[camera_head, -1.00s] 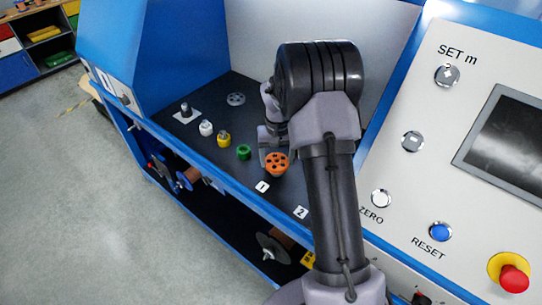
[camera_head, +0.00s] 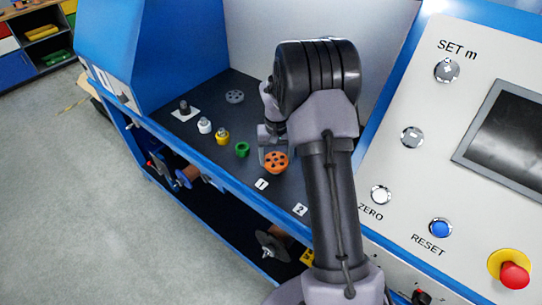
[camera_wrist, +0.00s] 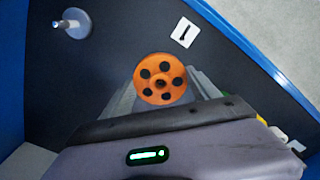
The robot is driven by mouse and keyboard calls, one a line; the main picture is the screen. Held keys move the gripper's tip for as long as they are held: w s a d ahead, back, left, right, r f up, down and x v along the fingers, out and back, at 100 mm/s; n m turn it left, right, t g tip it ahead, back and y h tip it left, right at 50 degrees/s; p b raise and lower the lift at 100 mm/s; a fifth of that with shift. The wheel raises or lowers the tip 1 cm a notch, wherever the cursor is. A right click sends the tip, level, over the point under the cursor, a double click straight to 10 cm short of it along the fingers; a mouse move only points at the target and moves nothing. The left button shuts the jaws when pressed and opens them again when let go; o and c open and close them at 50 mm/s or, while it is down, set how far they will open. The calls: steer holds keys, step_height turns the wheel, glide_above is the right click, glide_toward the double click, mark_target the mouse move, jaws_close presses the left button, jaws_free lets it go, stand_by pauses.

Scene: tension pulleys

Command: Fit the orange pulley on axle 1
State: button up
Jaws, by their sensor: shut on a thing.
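The orange pulley (camera_head: 275,162) is a round disc with several dark holes. It also shows face-on in the wrist view (camera_wrist: 162,79), between the jaws of my gripper (camera_wrist: 163,88). My gripper is shut on it. The pulley is over the dark deck beside the label "1" (camera_head: 261,184), which also shows in the wrist view (camera_wrist: 185,32). Axle 1 is not seen apart from the pulley. I cannot tell whether the pulley is around it or above it. A bare silver axle (camera_wrist: 72,24) stands at the upper left of the wrist view.
Green (camera_head: 242,149), yellow (camera_head: 222,136) and white (camera_head: 205,125) parts stand in a row left of the pulley. A grey disc (camera_head: 235,97) lies behind them. The label "2" (camera_head: 299,209) is to the right. A control panel (camera_head: 440,160) stands at the right.

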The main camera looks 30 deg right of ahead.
steer(key=shift+f+b, duration=0.65)
steer(key=shift+f, duration=0.3)
steer(key=shift+r, duration=0.1)
steer(key=o, duration=1.6)
step_height(320, 180, up, 17)
steer(key=p, duration=0.5)
steer(key=shift+r+p, duration=0.15)
steer(key=shift+p, duration=0.15)
